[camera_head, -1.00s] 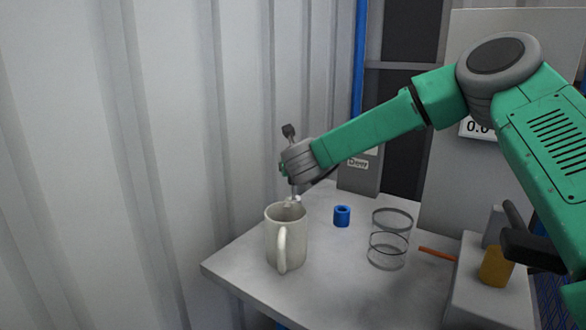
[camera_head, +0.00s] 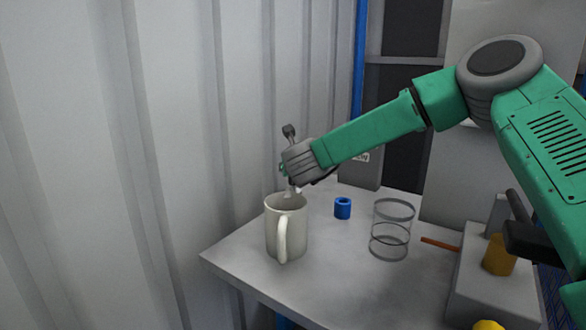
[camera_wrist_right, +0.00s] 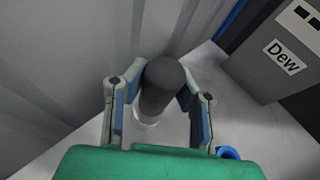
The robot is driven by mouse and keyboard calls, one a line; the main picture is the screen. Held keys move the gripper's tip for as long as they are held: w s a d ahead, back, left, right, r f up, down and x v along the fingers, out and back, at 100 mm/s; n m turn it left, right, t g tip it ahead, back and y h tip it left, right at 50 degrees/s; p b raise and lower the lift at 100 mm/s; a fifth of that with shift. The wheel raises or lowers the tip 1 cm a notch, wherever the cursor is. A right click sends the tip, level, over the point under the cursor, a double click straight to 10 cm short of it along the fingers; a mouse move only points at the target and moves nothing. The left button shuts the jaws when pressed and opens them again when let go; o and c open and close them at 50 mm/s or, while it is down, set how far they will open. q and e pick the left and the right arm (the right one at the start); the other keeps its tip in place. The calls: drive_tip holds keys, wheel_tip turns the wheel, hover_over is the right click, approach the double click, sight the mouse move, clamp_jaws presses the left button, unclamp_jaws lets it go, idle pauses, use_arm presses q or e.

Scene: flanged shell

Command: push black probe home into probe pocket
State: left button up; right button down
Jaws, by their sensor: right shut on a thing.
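In the right wrist view, my right gripper (camera_wrist_right: 158,103) is shut on a dark, round-ended cylinder, which I take to be the black probe (camera_wrist_right: 163,80). A pale end shows beyond its dark part. In the head view, my right gripper (camera_head: 291,188) points down just above the mouth of a cream mug (camera_head: 273,232). The fingers and the held probe are too small there to tell apart, and I cannot tell if they enter the mug. I cannot make out the probe pocket in either view. My left gripper is not in view.
A grey box labelled "Dew" (camera_wrist_right: 274,57) stands behind. An orange stick (camera_head: 440,243) and a block with an amber cylinder (camera_head: 498,254) are at the right. The table's front left is clear.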

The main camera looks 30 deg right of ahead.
drive_tip(key=shift+f+b, duration=0.85)
drive_tip(key=shift+f, duration=0.1)
drive_tip(key=c, duration=1.3)
unclamp_jaws()
drive_tip(key=shift+o, duration=0.2)
drive_tip(key=shift+r, duration=0.1)
wheel_tip(320, 180, up, 9)
drive_tip(key=shift+w+r, duration=0.1)
drive_tip(key=shift+r, duration=0.3)
